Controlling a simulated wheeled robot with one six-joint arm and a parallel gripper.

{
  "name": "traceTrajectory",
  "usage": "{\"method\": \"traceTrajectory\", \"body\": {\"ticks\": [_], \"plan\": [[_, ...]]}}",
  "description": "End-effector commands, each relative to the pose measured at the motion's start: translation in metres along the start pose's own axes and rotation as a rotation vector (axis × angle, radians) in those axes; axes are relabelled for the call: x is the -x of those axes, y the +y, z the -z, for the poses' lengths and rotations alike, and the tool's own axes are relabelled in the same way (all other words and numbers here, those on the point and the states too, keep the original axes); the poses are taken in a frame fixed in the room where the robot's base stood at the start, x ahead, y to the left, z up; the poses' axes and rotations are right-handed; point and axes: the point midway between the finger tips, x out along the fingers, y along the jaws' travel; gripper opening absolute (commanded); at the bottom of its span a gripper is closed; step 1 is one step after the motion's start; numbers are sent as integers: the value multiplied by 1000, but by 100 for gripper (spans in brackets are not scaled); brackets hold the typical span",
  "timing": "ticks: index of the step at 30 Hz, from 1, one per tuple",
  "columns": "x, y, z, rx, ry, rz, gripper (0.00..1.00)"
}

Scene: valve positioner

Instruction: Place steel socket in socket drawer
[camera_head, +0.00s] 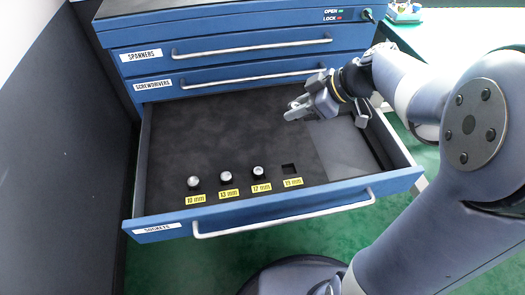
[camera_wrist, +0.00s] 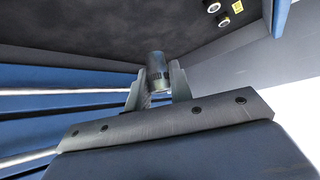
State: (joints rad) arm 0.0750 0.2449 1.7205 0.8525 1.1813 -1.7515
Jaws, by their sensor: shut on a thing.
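My gripper (camera_head: 298,108) is over the back right part of the open socket drawer (camera_head: 200,150). In the wrist view my gripper (camera_wrist: 158,82) is shut on a steel socket (camera_wrist: 157,66), a short grey cylinder held between the two fingers. In the head view the held socket is too small to make out clearly. The drawer has a dark foam liner with a row of labelled places near its front. The 10, 13 and 17 mm places hold sockets. The square 19 mm recess (camera_head: 291,169) at the row's right end is empty.
The blue cabinet (camera_head: 235,60) has shut spanner and screwdriver drawers with long handles above and behind the open drawer. A grey flat panel (camera_head: 345,150) covers the drawer's right part. A dark wall (camera_head: 60,150) stands at left. The foam's middle is clear.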

Motion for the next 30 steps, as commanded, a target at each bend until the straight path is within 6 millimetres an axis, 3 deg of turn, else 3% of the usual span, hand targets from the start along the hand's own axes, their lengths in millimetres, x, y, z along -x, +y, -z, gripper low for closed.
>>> {"method": "traceTrajectory", "body": {"ticks": [3, 9, 30], "plan": [[-7, -23, -9, 101, 1, 98, 0], [-5, -42, -12, 177, 1, 178, 0], [-72, -44, -80, 179, 2, 185, 0]]}}
